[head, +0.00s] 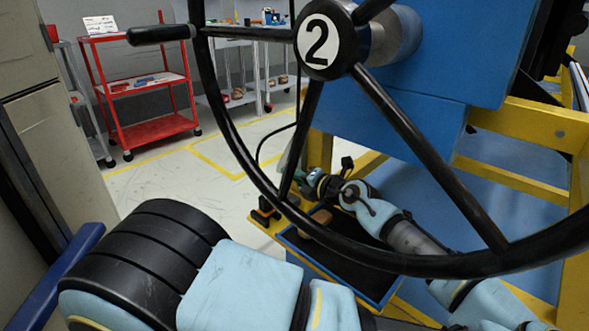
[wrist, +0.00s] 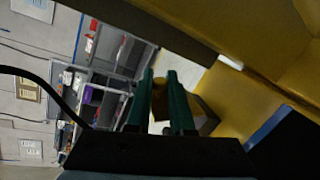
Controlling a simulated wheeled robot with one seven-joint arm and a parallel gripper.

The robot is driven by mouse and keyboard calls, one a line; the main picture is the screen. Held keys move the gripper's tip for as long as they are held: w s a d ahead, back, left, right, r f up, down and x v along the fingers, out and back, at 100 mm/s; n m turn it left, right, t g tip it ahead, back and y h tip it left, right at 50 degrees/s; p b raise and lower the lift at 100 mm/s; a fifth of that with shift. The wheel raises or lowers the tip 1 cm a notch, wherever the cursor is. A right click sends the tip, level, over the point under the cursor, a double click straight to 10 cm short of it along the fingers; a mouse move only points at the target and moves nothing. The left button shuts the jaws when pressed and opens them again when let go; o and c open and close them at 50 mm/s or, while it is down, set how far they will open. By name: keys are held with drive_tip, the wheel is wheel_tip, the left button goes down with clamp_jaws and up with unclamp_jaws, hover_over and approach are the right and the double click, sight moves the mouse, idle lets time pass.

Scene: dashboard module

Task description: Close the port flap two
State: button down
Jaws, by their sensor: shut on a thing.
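My gripper (head: 290,168) shows small and partly covered behind the wheel in the head view, low beside the yellow frame. In the wrist view its two green fingers (wrist: 159,76) stand a little apart. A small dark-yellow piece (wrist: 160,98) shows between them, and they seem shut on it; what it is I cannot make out. A yellow and dark block (wrist: 205,112) shows just right of the fingers. I cannot pick out port flap two for certain in either view, nor whether it is open.
A black handwheel (head: 428,150) marked 2 crosses the head view. Behind it are a blue panel (head: 455,50) and yellow frame (head: 530,120). A black-lined tray (head: 340,262) lies below my forearm. A black cable (wrist: 50,82) hangs nearby. A red cart (head: 150,130) stands beyond open floor.

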drive_tip(key=n, duration=0.2)
drive_tip(key=s+a+n+t, duration=0.1)
drive_tip(key=shift+a+f+h, duration=0.1)
drive_tip(key=shift+f+h, duration=0.15)
drive_tip(key=shift+h, duration=0.05)
drive_tip(key=shift+s+a+n+t+p, duration=0.25)
drive_tip(key=shift+n+p, duration=0.2)
drive_tip(key=shift+n, duration=0.35)
drive_tip(key=shift+f, duration=0.15)
drive_tip(key=c, duration=0.8)
unclamp_jaws()
drive_tip(key=shift+s, duration=0.15)
